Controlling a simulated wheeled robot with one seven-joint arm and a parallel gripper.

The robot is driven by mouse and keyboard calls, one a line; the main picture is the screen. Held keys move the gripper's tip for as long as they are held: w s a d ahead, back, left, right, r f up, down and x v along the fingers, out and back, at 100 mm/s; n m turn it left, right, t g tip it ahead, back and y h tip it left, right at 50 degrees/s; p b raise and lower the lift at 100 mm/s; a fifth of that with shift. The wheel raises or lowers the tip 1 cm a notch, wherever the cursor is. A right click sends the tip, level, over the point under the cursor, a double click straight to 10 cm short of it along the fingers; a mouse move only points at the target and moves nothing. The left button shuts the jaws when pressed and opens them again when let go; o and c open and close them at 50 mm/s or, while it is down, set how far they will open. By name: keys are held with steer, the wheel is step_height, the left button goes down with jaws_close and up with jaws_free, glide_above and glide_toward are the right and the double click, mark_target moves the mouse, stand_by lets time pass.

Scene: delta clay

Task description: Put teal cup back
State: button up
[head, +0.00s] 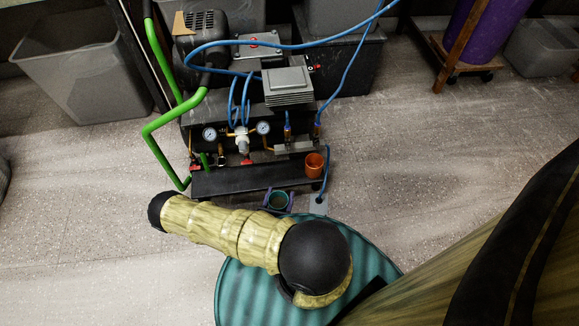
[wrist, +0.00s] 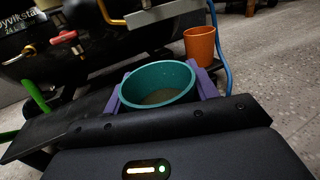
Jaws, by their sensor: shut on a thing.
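The teal cup (wrist: 157,85) is between the purple fingers of my gripper (wrist: 160,88) in the wrist view, with its open top facing the camera. My gripper is shut on it. In the head view the teal cup (head: 278,200) and gripper (head: 277,200) show just in front of the black shelf (head: 235,181) of the compressor. My arm covers part of the floor below. Whether the cup touches anything beneath is hidden.
An orange cup (head: 314,165) stands on the right end of the shelf. The compressor has a green handle (head: 158,124), gauges and blue hoses (head: 325,140) near the shelf. A teal ribbed round surface (head: 240,295) lies under my arm. Grey bins (head: 85,82) stand behind.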

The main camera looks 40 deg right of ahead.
steer(key=x, duration=1)
steer(key=shift+w+d, duration=0.3)
steer(key=shift+w+d, duration=0.1)
steer(key=shift+d, duration=0.05)
steer(key=b+x, duration=0.1)
steer(key=x, duration=0.3)
steer(key=shift+d, duration=0.1)
steer(key=shift+w+f+b, duration=0.1)
steer(key=shift+f+b, duration=0.35)
steer(key=shift+f, duration=0.4)
steer(key=shift+a, duration=0.2)
steer(key=shift+d, duration=0.15)
